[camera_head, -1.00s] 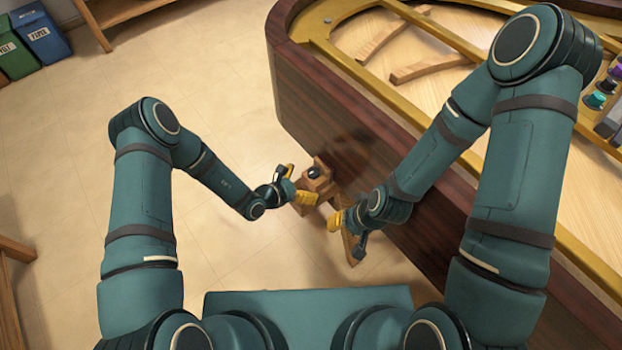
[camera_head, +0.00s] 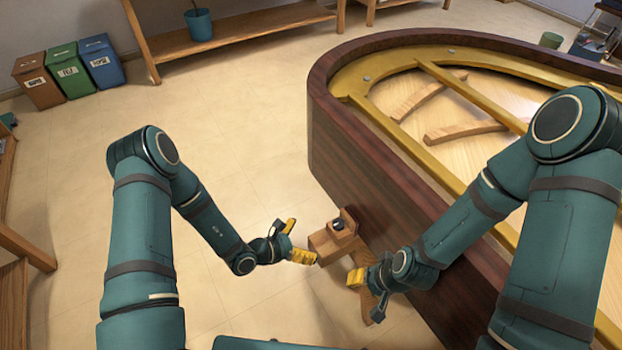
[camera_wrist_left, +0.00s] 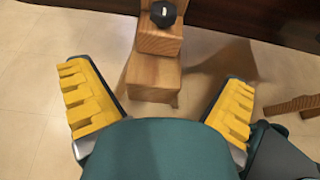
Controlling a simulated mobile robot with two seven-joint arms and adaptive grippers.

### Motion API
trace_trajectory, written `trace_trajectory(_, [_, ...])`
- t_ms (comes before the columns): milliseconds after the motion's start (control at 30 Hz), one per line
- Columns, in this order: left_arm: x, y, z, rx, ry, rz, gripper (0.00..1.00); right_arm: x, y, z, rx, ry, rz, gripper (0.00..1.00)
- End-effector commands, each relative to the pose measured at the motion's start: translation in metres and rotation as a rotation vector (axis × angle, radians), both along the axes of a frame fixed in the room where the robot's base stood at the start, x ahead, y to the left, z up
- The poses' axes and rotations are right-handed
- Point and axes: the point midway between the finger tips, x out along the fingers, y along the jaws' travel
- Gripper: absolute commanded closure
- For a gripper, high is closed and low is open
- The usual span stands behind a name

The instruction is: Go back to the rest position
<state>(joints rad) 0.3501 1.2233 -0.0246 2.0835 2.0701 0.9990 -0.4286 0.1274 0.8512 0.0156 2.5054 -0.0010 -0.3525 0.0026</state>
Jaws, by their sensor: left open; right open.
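My left gripper (camera_head: 293,243) is open and empty, with yellow-padded fingers. It is low over the floor, to the left of a small wooden block stand (camera_head: 333,238) with a dark knob on top. In the left wrist view my left gripper's two yellow fingers (camera_wrist_left: 160,108) are spread wide, and the wooden stand (camera_wrist_left: 153,76) shows beyond them, apart from both. My right gripper (camera_head: 365,290) is open, low by the piano's side and just right of the stand. Its fingers partly overlap each other in the head view.
The dark wooden piano body (camera_head: 375,165), with a gold frame, fills the right side. A wooden bench (camera_head: 230,38) stands at the back. Brown, green (camera_head: 73,72) and blue bins stand at the back left. The tiled floor (camera_head: 250,130) between is clear.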

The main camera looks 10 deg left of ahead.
Motion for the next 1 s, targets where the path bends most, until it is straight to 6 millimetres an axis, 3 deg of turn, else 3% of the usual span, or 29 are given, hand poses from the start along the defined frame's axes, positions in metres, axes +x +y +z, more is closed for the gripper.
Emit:
trace_trajectory(267, [-0.008,-0.006,0.002,0.006,0.007,-0.051,0.0,0.0,0.0,0.0,0.0,0.0,0.0,0.53])
trace_trajectory(367, [-0.028,-0.018,0.006,0.024,0.022,-0.171,0.0,0.0,0.0,0.0,0.0,0.0,0.0,0.53])
trace_trajectory(600, [-0.107,-0.033,0.014,0.161,0.04,-0.609,0.0,0.0,0.0,0.0,0.0,0.0,0.0,0.53])
trace_trajectory(800, [-0.157,-0.016,0.014,0.349,-0.013,-0.945,0.0,0.0,0.0,0.0,0.0,0.0,0.0,0.53])
trace_trajectory(1000, [-0.179,0.013,0.012,0.581,-0.145,-1.219,0.0,0.0,0.0,0.0,0.0,0.0,0.0,0.53])
